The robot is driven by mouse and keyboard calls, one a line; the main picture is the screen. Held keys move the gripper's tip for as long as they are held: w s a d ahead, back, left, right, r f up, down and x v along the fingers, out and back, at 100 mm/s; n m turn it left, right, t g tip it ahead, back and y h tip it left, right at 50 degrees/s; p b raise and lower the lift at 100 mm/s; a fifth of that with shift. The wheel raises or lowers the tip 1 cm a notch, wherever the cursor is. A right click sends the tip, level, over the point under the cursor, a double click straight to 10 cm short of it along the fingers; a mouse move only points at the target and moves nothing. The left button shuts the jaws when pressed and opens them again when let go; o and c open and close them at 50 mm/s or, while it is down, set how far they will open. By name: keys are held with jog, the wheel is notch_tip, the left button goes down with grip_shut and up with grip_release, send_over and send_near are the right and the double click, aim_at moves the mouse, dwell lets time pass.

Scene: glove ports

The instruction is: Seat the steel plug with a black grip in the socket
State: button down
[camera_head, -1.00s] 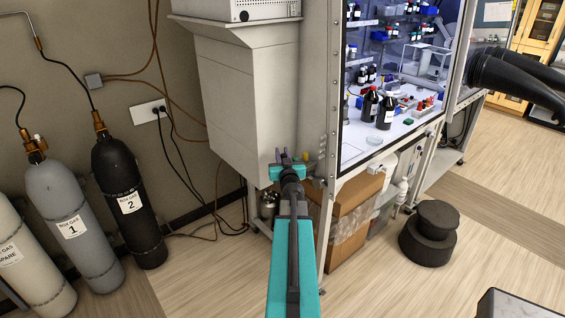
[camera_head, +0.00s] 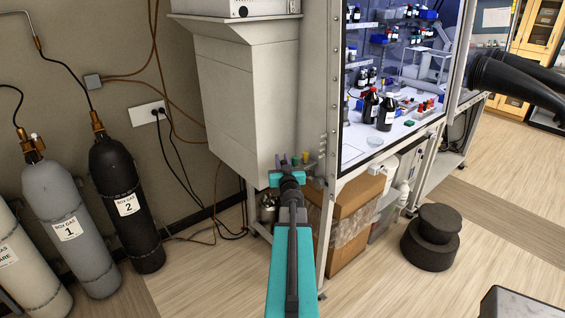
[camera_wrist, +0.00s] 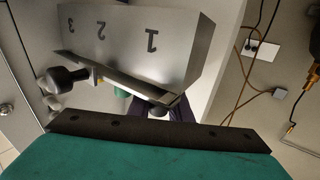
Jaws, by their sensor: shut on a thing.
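My gripper (camera_head: 288,179), with teal fingers, is in front of the lower part of the grey cabinet, left of the enclosure's front post. It is shut on the steel plug with a black grip, which is mostly hidden; a small dark end of it (camera_wrist: 158,112) shows in the wrist view. A grey metal block (camera_wrist: 135,45) marked 1, 2 and 3, upside down in the wrist view, lies just beyond the gripper. I cannot make out the socket opening.
A black knob (camera_wrist: 62,80) juts out left of the block. Gas cylinders (camera_head: 125,205) stand at left. A cardboard box (camera_head: 352,222) sits under the enclosure. A black round stepped stool (camera_head: 431,237) is on the floor at right. Open floor lies between.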

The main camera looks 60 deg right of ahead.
jog(key=shift+f, duration=0.15)
jog(key=c, duration=1.9)
grip_release()
